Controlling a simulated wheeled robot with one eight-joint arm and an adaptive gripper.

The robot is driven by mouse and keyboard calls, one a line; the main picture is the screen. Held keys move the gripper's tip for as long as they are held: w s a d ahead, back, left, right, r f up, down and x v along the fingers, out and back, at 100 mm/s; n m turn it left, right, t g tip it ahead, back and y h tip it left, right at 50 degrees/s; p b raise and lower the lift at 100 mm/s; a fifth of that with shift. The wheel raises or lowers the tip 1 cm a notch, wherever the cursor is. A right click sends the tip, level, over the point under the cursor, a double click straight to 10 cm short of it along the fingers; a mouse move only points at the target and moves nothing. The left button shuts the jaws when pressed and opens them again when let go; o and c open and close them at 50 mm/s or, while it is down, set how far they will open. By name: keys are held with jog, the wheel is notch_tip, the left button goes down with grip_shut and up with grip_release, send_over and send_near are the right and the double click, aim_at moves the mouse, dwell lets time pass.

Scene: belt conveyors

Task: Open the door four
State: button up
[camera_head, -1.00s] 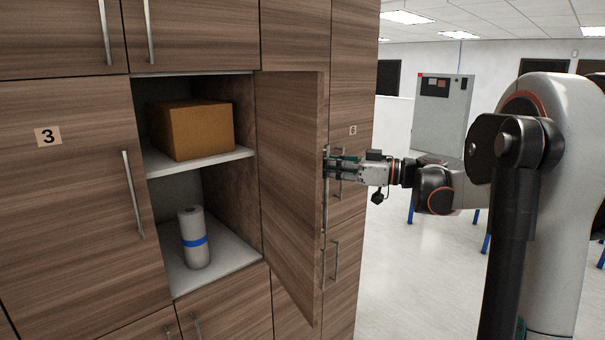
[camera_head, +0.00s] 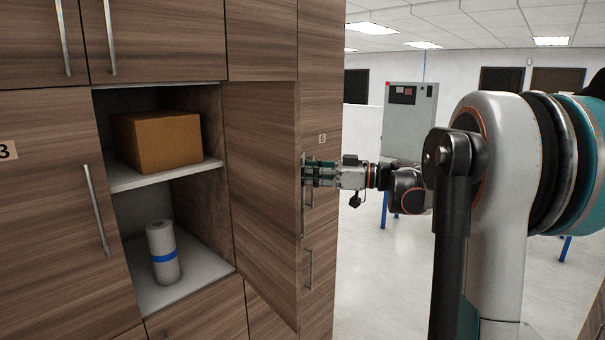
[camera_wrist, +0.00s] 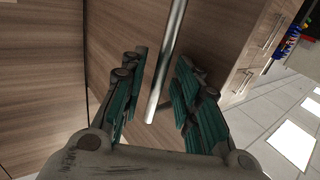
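The wooden cabinet door (camera_head: 262,185) stands open, swung out at the right of an exposed two-shelf compartment; its number is not visible. Its metal bar handle (camera_head: 303,215) is on the outer face, seen edge-on in the head view. My gripper (camera_head: 309,173) is at that handle from the right side. In the wrist view the handle (camera_wrist: 168,62) runs between the two green-padded fingers of my gripper (camera_wrist: 160,95). The fingers are spread, with a visible gap on each side of the bar.
A cardboard box (camera_head: 157,142) sits on the upper shelf and a white roll with a blue band (camera_head: 163,252) stands on the lower one. Closed door three (camera_head: 50,220) is at the left. A grey electrical cabinet (camera_head: 409,125) stands behind. Pale floor at the right is clear.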

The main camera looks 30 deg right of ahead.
jog(key=v, duration=1.1)
jog(key=shift+s+d, duration=0.25)
jog(key=shift+d, duration=0.05)
